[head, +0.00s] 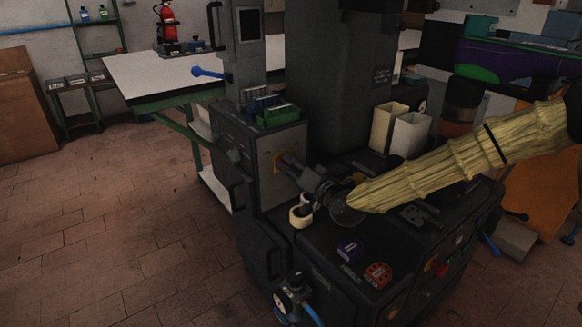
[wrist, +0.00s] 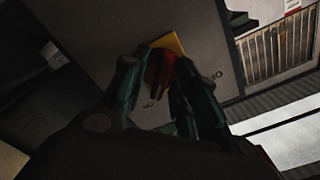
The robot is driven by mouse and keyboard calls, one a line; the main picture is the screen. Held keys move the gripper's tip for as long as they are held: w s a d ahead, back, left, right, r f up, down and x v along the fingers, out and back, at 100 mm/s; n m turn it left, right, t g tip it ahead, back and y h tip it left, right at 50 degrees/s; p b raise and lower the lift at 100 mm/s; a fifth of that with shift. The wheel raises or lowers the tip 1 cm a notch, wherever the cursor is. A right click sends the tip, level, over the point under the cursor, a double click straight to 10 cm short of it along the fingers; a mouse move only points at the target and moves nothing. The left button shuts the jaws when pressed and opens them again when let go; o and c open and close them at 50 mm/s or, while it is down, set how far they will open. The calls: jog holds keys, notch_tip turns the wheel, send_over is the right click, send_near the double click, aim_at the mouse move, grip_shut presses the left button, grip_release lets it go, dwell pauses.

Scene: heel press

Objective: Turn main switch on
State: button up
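The main switch has a red handle (wrist: 161,75) on a yellow plate (wrist: 170,44) in the wrist view. My gripper (wrist: 166,72) is at the panel, with one finger on each side of the red handle. Both fingers look close against it, and the handle looks gripped. In the head view my gripper (head: 290,168) reaches left to the panel, at the end of my yellow-sleeved arm.
A white tape roll (head: 299,217) is just below my gripper on the dark machine top. Green and blue bins (head: 279,115) sit above the panel. Cream containers (head: 409,134) stand behind my arm. Brick floor (head: 120,220) is open to the left.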

jog(key=shift+s, duration=0.1)
jog(key=v, duration=1.2)
